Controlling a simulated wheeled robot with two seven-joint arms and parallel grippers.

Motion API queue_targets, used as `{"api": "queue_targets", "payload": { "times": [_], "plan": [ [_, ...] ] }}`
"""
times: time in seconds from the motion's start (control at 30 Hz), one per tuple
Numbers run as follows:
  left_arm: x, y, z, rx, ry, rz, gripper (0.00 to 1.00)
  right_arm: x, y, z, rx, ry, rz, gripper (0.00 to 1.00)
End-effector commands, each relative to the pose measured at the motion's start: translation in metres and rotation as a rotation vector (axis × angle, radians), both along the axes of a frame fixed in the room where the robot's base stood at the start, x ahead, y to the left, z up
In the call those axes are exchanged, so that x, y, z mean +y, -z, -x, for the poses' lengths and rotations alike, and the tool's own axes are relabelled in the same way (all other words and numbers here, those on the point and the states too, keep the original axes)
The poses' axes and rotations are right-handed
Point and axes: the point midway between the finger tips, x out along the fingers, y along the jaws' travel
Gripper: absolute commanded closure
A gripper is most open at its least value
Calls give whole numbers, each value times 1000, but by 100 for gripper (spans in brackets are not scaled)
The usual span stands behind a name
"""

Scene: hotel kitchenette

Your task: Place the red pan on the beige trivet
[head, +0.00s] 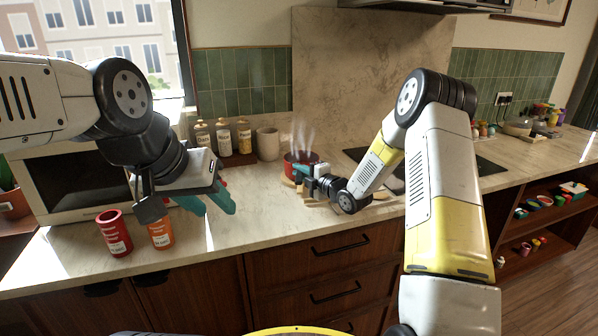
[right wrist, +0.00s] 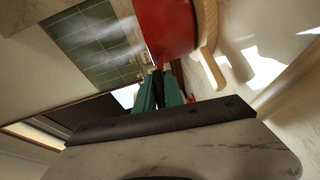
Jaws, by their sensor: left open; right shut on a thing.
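The red pan (head: 291,160) is on the far side of the counter, with steam above it. In the right wrist view the pan (right wrist: 165,25) fills the top centre. My right gripper (head: 302,171) is shut on its handle, mostly hidden between the teal fingers (right wrist: 158,88). The beige trivet (head: 287,182) shows partly below the pan, and its curved edge (right wrist: 209,40) runs close along the pan's underside in the right wrist view. I cannot tell whether they touch. My left gripper (head: 228,200) is open and empty above the counter, left of the pan.
A red canister (head: 114,235) and an orange canister (head: 161,233) stand near the left gripper. A microwave (head: 75,185) is behind them. Several jars (head: 224,138) and a beige cup (head: 268,144) stand along the wall. A dark cooktop (head: 487,166) lies right of the pan. The front middle counter is clear.

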Motion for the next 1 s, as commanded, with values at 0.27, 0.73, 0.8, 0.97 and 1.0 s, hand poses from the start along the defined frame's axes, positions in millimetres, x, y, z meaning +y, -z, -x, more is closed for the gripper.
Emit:
{"api": "queue_targets", "payload": {
  "times": [0.27,0.73,0.8,0.97,1.0],
  "plan": [
    [0,0,0,0,0,0,60,1,0,-1,-11,-1,-2,100],
    [0,0,0,0,0,0,60,0,6,0,-2,0,0,66],
    [0,0,0,0,0,0,60,0,6,0,-2,0,0,66],
    [0,0,0,0,0,0,60,-4,2,5,-2,1,0,66],
    [0,0,0,0,0,0,60,-8,2,9,-1,1,0,66]
  ]
}}
